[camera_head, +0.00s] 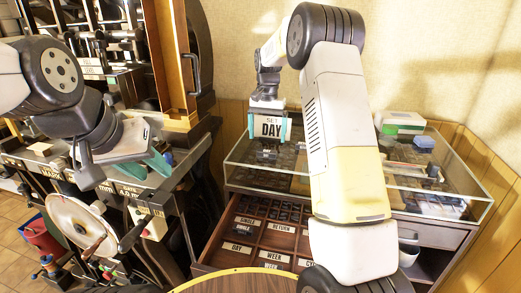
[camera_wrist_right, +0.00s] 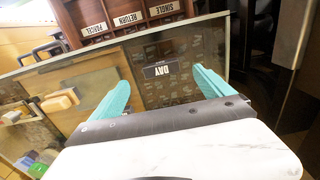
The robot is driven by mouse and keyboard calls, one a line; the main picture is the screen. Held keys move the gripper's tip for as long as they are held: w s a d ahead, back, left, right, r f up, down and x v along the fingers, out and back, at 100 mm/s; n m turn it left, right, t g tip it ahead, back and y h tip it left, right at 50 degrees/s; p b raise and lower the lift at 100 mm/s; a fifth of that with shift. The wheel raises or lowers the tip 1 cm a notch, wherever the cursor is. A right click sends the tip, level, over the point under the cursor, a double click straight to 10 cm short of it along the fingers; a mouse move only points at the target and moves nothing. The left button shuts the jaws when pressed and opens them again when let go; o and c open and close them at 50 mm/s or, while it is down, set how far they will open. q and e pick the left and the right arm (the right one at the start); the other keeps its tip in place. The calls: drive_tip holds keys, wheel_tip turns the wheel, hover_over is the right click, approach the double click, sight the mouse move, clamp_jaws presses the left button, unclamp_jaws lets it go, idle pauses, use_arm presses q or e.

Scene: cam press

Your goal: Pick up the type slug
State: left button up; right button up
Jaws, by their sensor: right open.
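My right gripper (camera_head: 269,130) is open above the back left of the glass-sided case (camera_head: 235,172).
An open wooden drawer (camera_head: 262,238) below the case has compartments labelled single, return, day and week. A blue block (camera_head: 424,142) and a white-and-green box (camera_head: 400,122) are at the case's right.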

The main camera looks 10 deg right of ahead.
sight(267, 151)
drive_tip(key=f, duration=0.6)
drive_tip(key=shift+w+f, duration=0.2)
drive_tip(key=shift+w, duration=0.1)
drive_tip(key=shift+c, duration=0.2)
drive_tip(key=c, duration=1.9)
drive_tip(key=shift+r, duration=0.2)
